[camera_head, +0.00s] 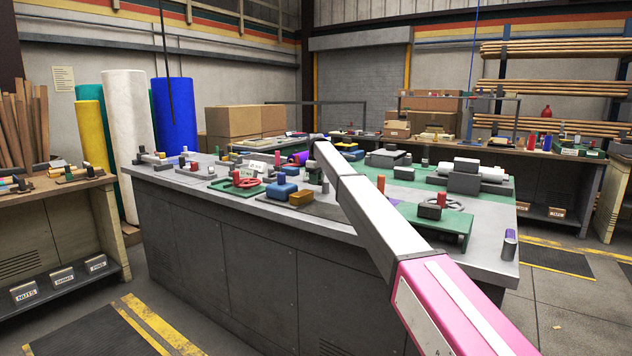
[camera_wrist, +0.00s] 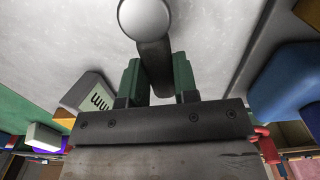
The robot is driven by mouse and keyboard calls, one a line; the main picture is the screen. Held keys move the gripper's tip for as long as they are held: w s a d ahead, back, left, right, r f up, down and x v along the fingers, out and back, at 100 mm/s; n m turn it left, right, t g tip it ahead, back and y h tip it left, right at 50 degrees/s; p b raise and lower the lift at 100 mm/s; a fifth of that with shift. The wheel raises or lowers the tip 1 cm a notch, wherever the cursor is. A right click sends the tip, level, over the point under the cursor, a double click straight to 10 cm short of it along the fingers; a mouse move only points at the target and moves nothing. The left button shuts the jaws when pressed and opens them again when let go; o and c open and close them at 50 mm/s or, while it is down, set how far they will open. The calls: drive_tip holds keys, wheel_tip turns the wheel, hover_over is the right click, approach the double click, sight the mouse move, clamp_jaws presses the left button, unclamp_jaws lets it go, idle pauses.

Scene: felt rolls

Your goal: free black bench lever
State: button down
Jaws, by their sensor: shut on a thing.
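The black bench lever (camera_wrist: 153,55) shows in the wrist view as a dark bar with a round pale grey knob (camera_wrist: 144,17) at its end. My gripper (camera_wrist: 157,82) is shut on the lever, with a green-padded finger on each side of it. In the head view my arm reaches over the grey workbench (camera_head: 270,222). My gripper and the lever cannot be made out clearly there, as the arm covers much of that spot.
A green stand with a dark block (camera_head: 430,211) is on the right. In the wrist view a blue block (camera_wrist: 287,85) lies right of my gripper and a labelled wedge (camera_wrist: 90,95) left.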

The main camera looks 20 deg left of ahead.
idle(0.4)
drive_tip(key=c, duration=0.9)
unclamp_jaws()
drive_tip(key=shift+r, duration=0.1)
wheel_tip(320, 180, up, 11)
drive_tip(key=shift+f, duration=0.2)
drive_tip(key=shift+s, duration=0.1)
